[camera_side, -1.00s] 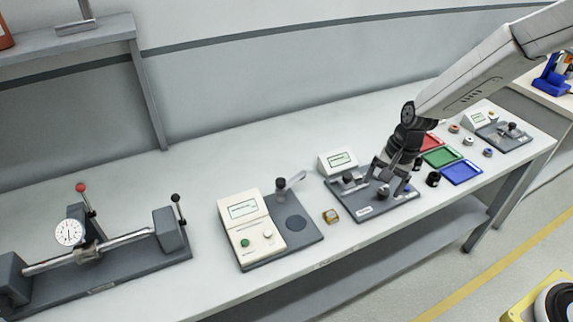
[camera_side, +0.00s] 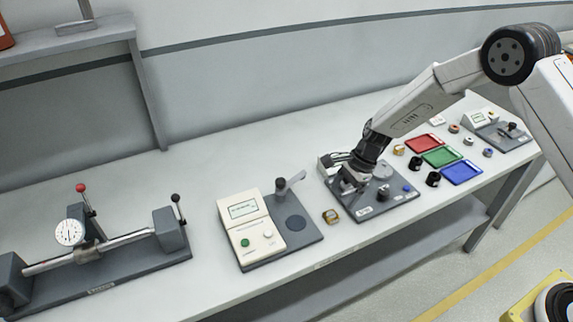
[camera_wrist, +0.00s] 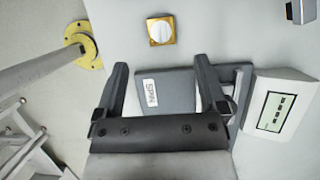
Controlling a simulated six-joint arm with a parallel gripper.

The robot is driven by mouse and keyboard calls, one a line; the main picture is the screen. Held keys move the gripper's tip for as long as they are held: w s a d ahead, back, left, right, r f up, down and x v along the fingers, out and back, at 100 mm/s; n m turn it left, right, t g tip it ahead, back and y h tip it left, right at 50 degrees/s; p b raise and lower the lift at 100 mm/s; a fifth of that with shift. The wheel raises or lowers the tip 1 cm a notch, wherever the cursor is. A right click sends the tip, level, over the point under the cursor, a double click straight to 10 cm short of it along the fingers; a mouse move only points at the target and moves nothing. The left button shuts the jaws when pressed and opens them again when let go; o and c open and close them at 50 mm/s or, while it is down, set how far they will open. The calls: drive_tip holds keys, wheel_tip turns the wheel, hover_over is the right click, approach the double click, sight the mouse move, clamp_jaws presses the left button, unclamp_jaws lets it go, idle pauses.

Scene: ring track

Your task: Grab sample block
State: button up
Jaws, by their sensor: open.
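The sample block is most likely the small gold-edged square block (camera_side: 330,216) with a pale round top. It lies on the bench between two grey device plates. In the wrist view the block (camera_wrist: 161,31) is ahead of the fingertips, apart from them and roughly centred between them. My gripper (camera_side: 350,182) is low over the left part of the right-hand grey plate (camera_side: 378,209), to the right of and behind the block. In the wrist view my gripper (camera_wrist: 161,66) has its two fingers spread wide with nothing between the tips.
A display unit (camera_wrist: 276,113) stands close beside the right finger in the wrist view. A beige instrument (camera_side: 250,232) with a small post stands left of the block. Red, green (camera_side: 441,157) and blue trays and several small rings lie to the right. Bare bench surrounds the block.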

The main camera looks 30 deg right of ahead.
sight(331, 215)
drive_tip(key=shift+x, duration=1)
drive_tip(key=shift+f, duration=0.15)
drive_tip(key=shift+x, duration=2.4)
clamp_jaws()
